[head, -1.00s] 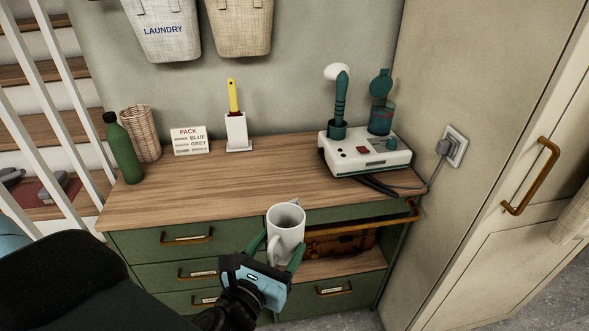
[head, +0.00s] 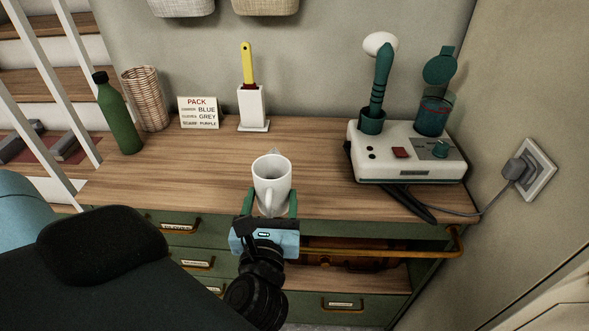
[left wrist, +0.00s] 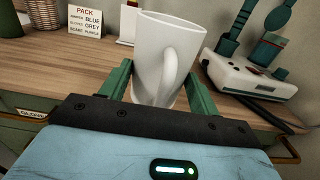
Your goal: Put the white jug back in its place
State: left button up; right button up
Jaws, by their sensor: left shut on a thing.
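The white jug (head: 271,182) is upright with its handle toward me, at the front edge of the wooden bench top (head: 210,160). My left gripper (head: 268,206) is shut on it, with green fingers on both sides of its lower body. In the left wrist view the jug (left wrist: 165,55) stands between the two fingers (left wrist: 160,90), its handle facing the camera. I cannot tell whether its base touches the top or hangs just above. My right gripper is not in view.
A white and green device (head: 408,155) with a black cable stands right. A white holder with a yellow-handled tool (head: 253,107), a sign (head: 199,112), a wicker basket (head: 146,98) and a green bottle (head: 118,118) line the back left. The middle top is clear.

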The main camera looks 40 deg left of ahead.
pick_arm(q)
jog(key=shift+w+a, duration=0.1)
jog(key=shift+w, duration=0.1)
jog(key=x, duration=0.5)
jog(key=w+d+p+x, duration=0.1)
jog(key=x, duration=0.3)
jog(key=d+f+x, duration=0.1)
jog(key=x, duration=0.4)
jog(key=shift+w+f, duration=0.15)
jog(key=shift+w, duration=0.4)
notch_tip(320, 180, down, 3)
jog(key=shift+w+a+f, duration=0.15)
jog(key=shift+w+f, duration=0.05)
jog(key=shift+f, duration=0.15)
jog(key=shift+f+b, duration=0.1)
jog(key=shift+b, duration=0.2)
jog(key=o, duration=0.7)
jog(key=shift+f, duration=0.1)
jog(key=o, duration=0.5)
